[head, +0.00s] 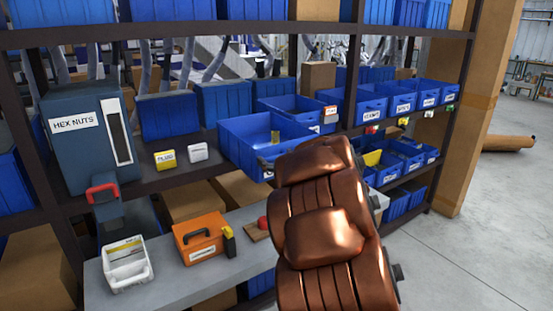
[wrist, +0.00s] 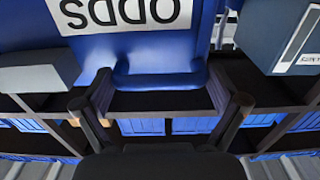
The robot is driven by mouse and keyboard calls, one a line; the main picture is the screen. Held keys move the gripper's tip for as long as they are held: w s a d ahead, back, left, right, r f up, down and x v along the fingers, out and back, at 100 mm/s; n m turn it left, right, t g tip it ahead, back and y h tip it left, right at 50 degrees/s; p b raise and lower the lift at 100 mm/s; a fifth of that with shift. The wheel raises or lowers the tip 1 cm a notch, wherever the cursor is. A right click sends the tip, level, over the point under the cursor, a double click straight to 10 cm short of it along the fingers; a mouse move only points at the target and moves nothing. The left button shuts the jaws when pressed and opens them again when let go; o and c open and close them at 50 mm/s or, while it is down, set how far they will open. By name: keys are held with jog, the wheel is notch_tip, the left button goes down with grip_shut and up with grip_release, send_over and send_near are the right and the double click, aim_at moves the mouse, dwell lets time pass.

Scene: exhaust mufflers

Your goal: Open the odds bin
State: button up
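The odds bin is a blue open-top bin; its front with an upside-down "ODDS" label (wrist: 125,12) fills the upper part of the wrist view. A blue handle (wrist: 160,82) sticks out from that front. My gripper (wrist: 158,104) is open, its two dark fingers spread apart on either side of the handle, with no clear contact visible. In the head view a blue bin (head: 240,146), likely the same one, juts out from the middle shelf with a yellowish object inside. My brown arm hides its front and my gripper there.
A hex nuts dispenser (head: 80,145) stands left on the shelf, near small yellow (head: 165,159) and white (head: 198,152) cards. Below, a grey bench (head: 190,284) holds a white tray (head: 126,271) and orange case (head: 199,240). More blue bins stand right.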

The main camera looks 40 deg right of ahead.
dwell(0.3)
jog(key=s+a, duration=0.1)
jog(key=s, duration=1.1)
dwell(0.4)
jog(key=s+a+f+g, duration=0.4)
jog(key=s+a+g, duration=0.2)
jog(key=s+a, duration=0.3)
jog(key=s+a+f+g+y, duration=0.1)
jog(key=s+a+f+g, duration=0.3)
jog(key=s+a+g, duration=0.3)
jog(key=s+a+f+n+g+p, duration=0.1)
jog(key=s+a+f+g, duration=0.3)
jog(key=s+a, duration=0.9)
jog(key=a+g, duration=0.2)
jog(key=shift+s+g+y, duration=0.25)
jog(key=shift+g+y, duration=0.05)
jog(key=shift+g, duration=0.1)
jog(key=shift+f, duration=0.1)
